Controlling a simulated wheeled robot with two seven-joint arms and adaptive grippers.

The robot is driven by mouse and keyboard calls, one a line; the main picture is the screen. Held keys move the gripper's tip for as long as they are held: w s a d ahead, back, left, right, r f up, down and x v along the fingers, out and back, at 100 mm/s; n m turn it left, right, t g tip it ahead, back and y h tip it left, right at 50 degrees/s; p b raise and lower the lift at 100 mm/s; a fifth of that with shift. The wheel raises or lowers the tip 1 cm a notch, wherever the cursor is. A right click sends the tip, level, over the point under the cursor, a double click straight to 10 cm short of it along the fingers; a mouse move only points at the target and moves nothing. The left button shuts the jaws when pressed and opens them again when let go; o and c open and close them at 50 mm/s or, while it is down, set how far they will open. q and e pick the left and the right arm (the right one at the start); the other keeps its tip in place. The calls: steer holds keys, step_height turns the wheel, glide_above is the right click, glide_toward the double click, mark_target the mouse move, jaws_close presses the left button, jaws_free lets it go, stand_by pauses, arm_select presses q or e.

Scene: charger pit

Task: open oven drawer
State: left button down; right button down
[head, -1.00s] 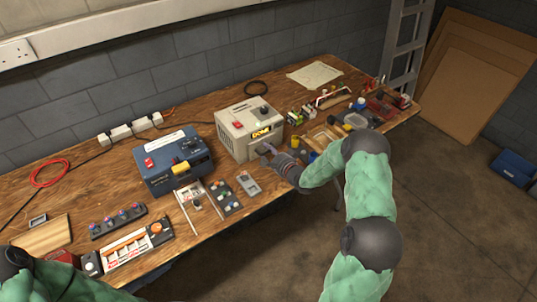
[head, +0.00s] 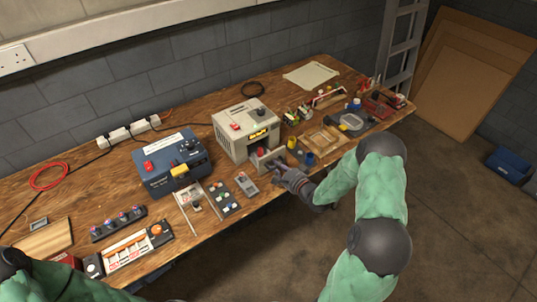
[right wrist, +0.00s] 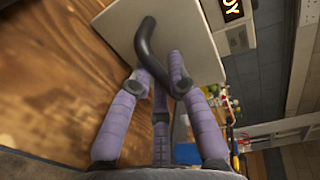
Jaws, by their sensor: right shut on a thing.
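The oven (head: 238,138) is a beige box with a lit yellow display, standing at the middle of the bench; its display (right wrist: 232,10) also shows in the right wrist view. Its drawer (head: 266,158) stands out from the oven's front, with something red inside. My right gripper (head: 281,170) is at the drawer's front. In the right wrist view, the purple-grey fingers of my right gripper (right wrist: 165,85) are shut around the dark curved handle (right wrist: 150,42) on the pale drawer front (right wrist: 192,40). My left gripper is out of view; only my left arm shows at the lower left.
A blue-grey device (head: 172,162) stands left of the oven. A small grey meter (head: 246,184) lies close left of the drawer. A yellow pot (head: 292,143) and a blue pot (head: 310,159) stand right of it. The floor before the bench is clear.

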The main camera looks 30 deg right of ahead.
steer(key=v, duration=0.3)
steer(key=f+p+v, duration=0.1)
steer(key=v, duration=0.2)
steer(key=shift+f, duration=0.15)
steer(key=c, duration=1.1)
jaws_free()
steer(key=shift+c, duration=0.2)
steer(key=v, duration=1.2)
steer(key=shift+d, duration=0.1)
